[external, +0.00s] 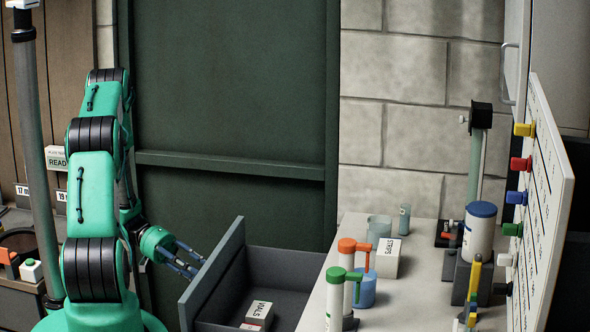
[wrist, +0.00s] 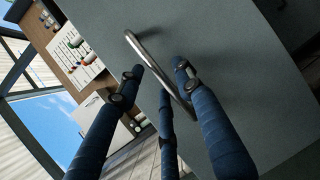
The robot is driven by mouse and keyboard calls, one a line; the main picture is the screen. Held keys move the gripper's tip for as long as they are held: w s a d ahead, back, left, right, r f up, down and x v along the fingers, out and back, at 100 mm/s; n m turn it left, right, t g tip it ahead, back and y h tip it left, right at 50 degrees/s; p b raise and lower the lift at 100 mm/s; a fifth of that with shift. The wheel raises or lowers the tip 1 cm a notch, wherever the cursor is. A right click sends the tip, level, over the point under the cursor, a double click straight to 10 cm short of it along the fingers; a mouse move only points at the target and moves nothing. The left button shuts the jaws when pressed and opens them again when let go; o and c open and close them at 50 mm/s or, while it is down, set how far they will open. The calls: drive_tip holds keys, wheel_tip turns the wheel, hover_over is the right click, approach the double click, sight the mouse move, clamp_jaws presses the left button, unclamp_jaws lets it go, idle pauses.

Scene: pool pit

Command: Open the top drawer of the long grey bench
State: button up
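The long grey bench (external: 425,285) has a pale top. Its top drawer (external: 300,268) is pulled out and stands open, with a white box marked VIALS (external: 259,314) inside. The drawer's grey front panel (external: 215,275) faces my arm. My gripper (external: 190,258) is at the outer side of that panel. In the wrist view, a curved metal bar handle (wrist: 151,62) on the grey front (wrist: 225,60) passes between the blue fingers of my gripper (wrist: 158,72). The fingers are spread apart, and I see no clear grip on the bar.
The bench top carries orange-topped and green-topped bottles (external: 346,262), a STRIPS box (external: 388,258), a blue-lidded canister (external: 480,230) and a stand (external: 478,150). A white board with coloured clips (external: 540,200) rises at the right. A dark green door (external: 235,90) stands behind.

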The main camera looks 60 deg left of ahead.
drive_tip(key=v, duration=1.2)
drive_tip(key=shift+w, duration=0.1)
idle(0.7)
drive_tip(key=w+d+r+m+g+y, duration=0.1)
drive_tip(key=w+d+r+g+y, duration=0.35)
drive_tip(key=d+r, duration=0.7)
drive_tip(key=w+d+r+m+g+y, duration=0.25)
drive_tip(key=w+d+r, duration=0.35)
drive_tip(key=d+r, duration=0.6)
drive_tip(key=s+d+r+t+y, duration=0.2)
drive_tip(key=s+d+r, duration=0.2)
drive_tip(key=d, duration=0.3)
drive_tip(key=s+d+r+m+t+y, duration=0.1)
drive_tip(key=s+d+r+t+y, duration=0.1)
drive_tip(key=s+d+r, duration=0.3)
drive_tip(key=s+d+r+m+t+y, duration=0.1)
drive_tip(key=s+d+r, duration=0.4)
drive_tip(key=d, duration=0.6)
wheel_tip(320, 180, up, 3)
drive_tip(key=t+y, duration=0.1)
drive_tip(key=y, duration=0.1)
drive_tip(key=shift+s+f+t+y, duration=0.2)
drive_tip(key=shift+t+y, duration=0.1)
